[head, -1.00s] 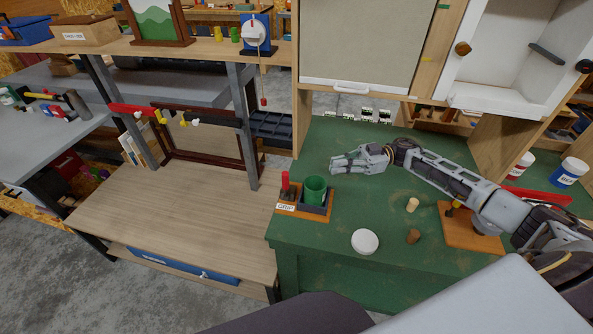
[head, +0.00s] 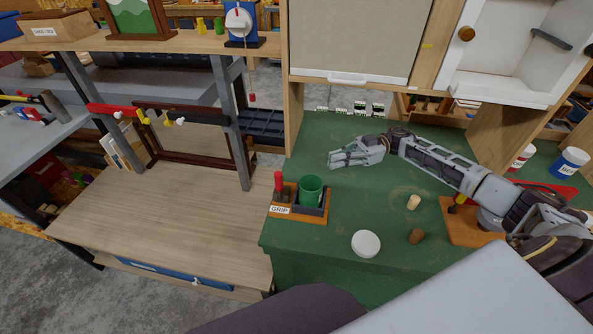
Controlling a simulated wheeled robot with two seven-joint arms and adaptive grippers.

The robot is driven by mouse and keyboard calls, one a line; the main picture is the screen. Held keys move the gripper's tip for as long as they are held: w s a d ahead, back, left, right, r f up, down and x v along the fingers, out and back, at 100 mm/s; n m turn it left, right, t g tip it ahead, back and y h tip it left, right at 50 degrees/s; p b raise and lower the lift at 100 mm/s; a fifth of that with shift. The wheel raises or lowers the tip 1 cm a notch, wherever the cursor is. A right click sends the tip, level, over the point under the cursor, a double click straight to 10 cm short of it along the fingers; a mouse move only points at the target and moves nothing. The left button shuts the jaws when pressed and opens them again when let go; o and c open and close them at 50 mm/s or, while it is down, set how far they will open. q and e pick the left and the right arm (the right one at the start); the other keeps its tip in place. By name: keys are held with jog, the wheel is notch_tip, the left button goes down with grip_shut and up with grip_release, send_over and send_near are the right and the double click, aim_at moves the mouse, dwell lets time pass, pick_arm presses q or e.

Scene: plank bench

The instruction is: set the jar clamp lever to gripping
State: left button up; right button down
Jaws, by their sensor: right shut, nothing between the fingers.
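The jar clamp is a small wooden board (head: 313,219) on the near left corner of the green bench top. It carries a red lever (head: 278,182) that stands roughly upright at its left end. A green jar (head: 311,190) sits in the dark holder beside the lever. A white label (head: 279,210) on the board's front appears to read GRIP. My right gripper (head: 337,158) is shut and empty, above the bench behind and to the right of the jar, apart from the lever. My left gripper is out of view.
A white round lid (head: 366,243), a pale peg (head: 413,202) and a brown peg (head: 416,236) stand on the green bench top (head: 365,205). Another wooden board (head: 465,222) lies partly under my right arm. A cabinet (head: 350,40) rises behind. The bench between gripper and lid is clear.

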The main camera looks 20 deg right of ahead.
jog(key=shift+a, duration=0.1)
jog(key=p, duration=0.3)
send_near(279, 181)
jog(key=a, duration=0.3)
jog(key=w+a, duration=0.1)
jog(key=a, duration=0.1)
jog(key=shift+r, duration=0.25)
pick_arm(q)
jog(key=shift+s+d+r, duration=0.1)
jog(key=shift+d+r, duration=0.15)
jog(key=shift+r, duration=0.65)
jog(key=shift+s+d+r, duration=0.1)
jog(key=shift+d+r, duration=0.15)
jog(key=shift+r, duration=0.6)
pick_arm(e)
jog(key=shift+a, duration=0.4)
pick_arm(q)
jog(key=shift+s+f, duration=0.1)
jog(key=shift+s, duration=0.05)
pick_arm(e)
jog(key=shift+w+f, duration=0.1)
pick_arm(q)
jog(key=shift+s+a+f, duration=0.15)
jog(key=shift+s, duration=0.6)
pick_arm(e)
jog(key=shift+s+a, duration=0.15)
jog(key=shift+s, duration=0.1)
jog(key=shift+n, duration=0.3)
